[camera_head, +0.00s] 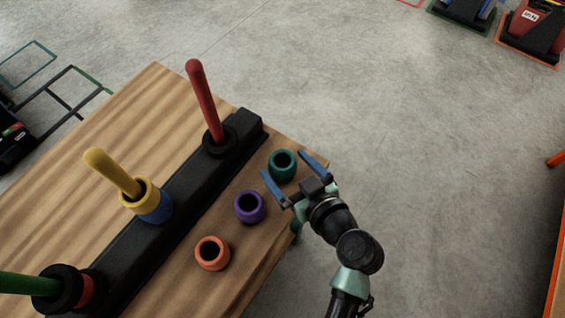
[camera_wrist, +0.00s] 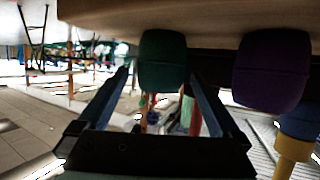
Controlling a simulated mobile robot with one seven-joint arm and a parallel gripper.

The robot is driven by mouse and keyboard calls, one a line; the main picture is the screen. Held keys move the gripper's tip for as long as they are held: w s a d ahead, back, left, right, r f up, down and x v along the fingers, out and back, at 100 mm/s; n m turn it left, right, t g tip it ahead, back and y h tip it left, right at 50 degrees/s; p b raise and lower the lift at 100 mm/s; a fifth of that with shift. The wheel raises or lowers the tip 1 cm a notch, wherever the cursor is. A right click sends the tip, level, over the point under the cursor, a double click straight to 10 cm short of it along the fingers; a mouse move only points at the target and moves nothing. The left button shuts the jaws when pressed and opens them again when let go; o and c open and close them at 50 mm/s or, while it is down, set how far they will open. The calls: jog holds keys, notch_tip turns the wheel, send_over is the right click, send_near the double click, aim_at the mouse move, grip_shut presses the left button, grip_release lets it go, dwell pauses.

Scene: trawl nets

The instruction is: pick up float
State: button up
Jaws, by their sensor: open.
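A teal ring-shaped float (camera_head: 283,174) stands on the wooden table near its right corner, hole upward. A purple float (camera_head: 250,218) and an orange float (camera_head: 212,264) stand nearer the front along the same edge. My gripper (camera_head: 284,162) is open with blue fingers. Its tips lie on either side of the teal float in the head view. In the wrist view, which looks inverted, the teal float (camera_wrist: 163,62) shows between and beyond the fingertips (camera_wrist: 160,73). The purple float (camera_wrist: 272,70) is right of them. No contact is visible.
A black rack (camera_head: 185,215) runs along the wooden table (camera_head: 90,170). It bears a red peg (camera_head: 203,98), a yellow peg (camera_head: 112,172) with yellow and blue floats around it, and a green peg (camera_head: 25,284) with a red ring.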

aim_at(278, 158)
jog(key=x, duration=0.5)
jog(key=shift+w+f, duration=0.1)
jog(key=c, duration=1.3)
